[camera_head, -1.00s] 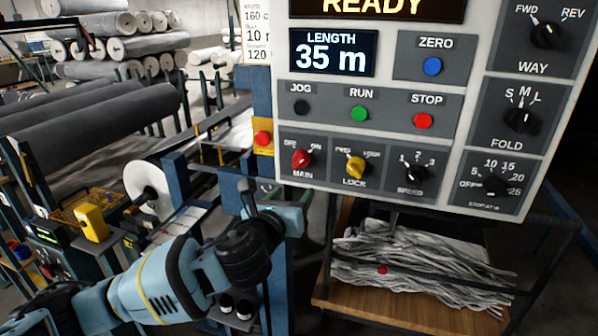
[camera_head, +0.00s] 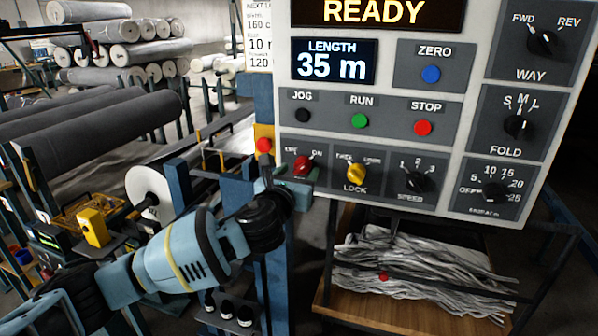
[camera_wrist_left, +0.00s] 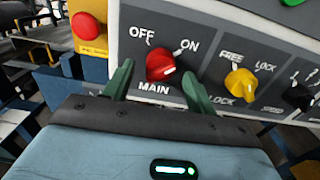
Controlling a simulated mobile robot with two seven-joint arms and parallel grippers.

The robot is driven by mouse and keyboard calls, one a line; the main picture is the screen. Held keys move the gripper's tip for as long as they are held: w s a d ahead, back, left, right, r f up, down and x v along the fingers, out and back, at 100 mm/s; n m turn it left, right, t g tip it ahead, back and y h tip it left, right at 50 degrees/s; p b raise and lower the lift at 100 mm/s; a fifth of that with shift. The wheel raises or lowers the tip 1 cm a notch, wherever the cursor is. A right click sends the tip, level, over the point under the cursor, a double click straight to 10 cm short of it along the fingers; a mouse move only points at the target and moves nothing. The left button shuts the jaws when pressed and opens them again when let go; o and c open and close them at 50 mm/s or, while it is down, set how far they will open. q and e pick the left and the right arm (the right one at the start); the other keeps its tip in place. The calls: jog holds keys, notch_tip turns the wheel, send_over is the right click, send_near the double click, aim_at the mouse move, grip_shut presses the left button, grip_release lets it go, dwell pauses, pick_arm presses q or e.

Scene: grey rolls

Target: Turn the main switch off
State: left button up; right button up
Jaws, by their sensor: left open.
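The red main switch (camera_head: 303,166) is at the lower left of the control panel (camera_head: 385,208), with OFF and ON printed above it. In the left wrist view the red knob (camera_wrist_left: 161,65) is turned with its pale mark toward ON. My left gripper (camera_head: 290,177) is just below and in front of the knob in the head view. In the left wrist view its two green fingers (camera_wrist_left: 158,85) are apart, one on each side of the knob's lower part. I cannot tell whether they touch it. My right gripper is not in view.
The yellow lock knob (camera_wrist_left: 240,83) is close on the right of the main switch. A red button on a yellow box (camera_head: 263,145) is close on the left. The display reads READY and 35 m (camera_head: 332,66). A wooden shelf with grey strips (camera_head: 400,312) is below the panel.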

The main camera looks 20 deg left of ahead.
pick_arm(q)
jog(key=shift+w, duration=0.6)
jog(key=shift+c, duration=0.2)
jog(key=c, duration=0.9)
jog(key=shift+c, duration=0.2)
